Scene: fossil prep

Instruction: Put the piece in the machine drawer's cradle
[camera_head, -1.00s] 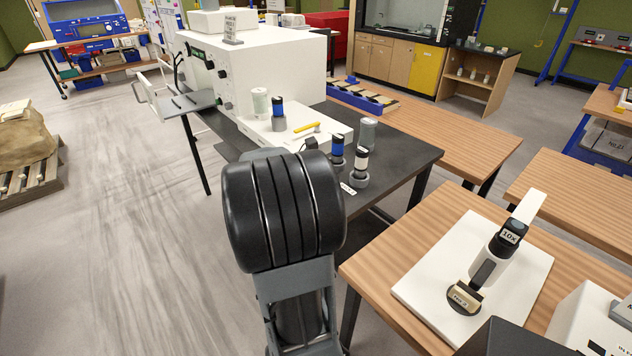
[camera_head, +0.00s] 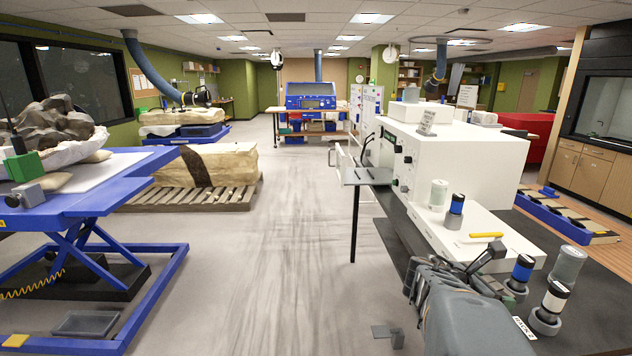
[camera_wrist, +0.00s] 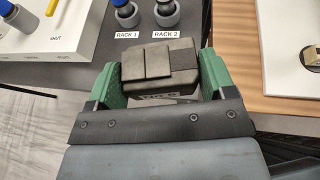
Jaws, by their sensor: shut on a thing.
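My gripper (camera_wrist: 158,75) is shut on a dark grey block-shaped piece (camera_wrist: 155,60), held between its green fingers in the wrist view. The piece has a label on its near side, partly hidden by the gripper. In the head view my arm reaches in at the lower right, and the piece cannot be made out clearly there. The white machine (camera_head: 455,155) stands on a dark bench beyond my arm. A grey drawer-like tray (camera_head: 365,176) with a pale handle frame sticks out at its left end. I cannot make out a cradle in it.
Capped bottles stand in holders on the bench, including a blue-banded one (camera_head: 520,272) and a white-banded one (camera_head: 552,302). Signs for rack 1 (camera_wrist: 127,35) and rack 2 (camera_wrist: 166,34) lie by the holders. A blue lift table (camera_head: 90,215) is at left. The aisle floor (camera_head: 270,240) is clear.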

